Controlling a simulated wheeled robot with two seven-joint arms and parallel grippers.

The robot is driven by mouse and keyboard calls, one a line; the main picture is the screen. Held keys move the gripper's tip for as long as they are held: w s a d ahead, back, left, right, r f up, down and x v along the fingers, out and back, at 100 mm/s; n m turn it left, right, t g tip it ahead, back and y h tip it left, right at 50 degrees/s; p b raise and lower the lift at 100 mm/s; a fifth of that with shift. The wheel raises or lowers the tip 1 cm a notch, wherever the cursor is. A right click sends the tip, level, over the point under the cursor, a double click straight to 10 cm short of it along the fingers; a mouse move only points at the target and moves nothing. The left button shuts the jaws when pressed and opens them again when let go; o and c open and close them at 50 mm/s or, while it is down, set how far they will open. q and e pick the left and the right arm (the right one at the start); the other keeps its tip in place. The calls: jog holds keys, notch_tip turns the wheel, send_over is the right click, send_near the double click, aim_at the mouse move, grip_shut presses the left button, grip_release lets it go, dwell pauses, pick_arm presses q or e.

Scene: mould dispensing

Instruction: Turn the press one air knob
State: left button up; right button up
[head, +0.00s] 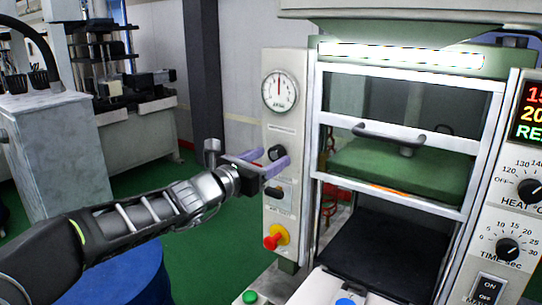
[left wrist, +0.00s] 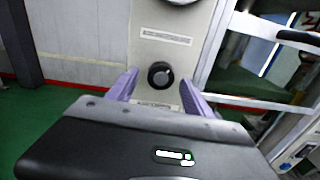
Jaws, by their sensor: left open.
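The press one air knob (head: 277,153) is a round black knob on the press's light grey side panel, below a round white gauge (head: 281,91). In the left wrist view the knob (left wrist: 160,75) sits between and beyond the two purple fingers. My left gripper (head: 264,162) is open, with one finger above and one below the knob in the head view. In the left wrist view my left gripper (left wrist: 158,90) points at the panel. I cannot tell whether the fingers touch the knob. My right gripper is not in view.
The panel also carries a red and yellow emergency stop (head: 275,237) below the knob. The press's window frame and handle (head: 415,137) stand to the right. A control panel with heat and time dials (head: 508,249) is at far right. A blue drum (head: 115,280) stands under my left arm.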

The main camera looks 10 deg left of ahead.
pick_arm(q)
jog(key=shift+w+d, duration=0.25)
jog(key=shift+w, duration=0.25)
grip_shut()
dwell(0.3)
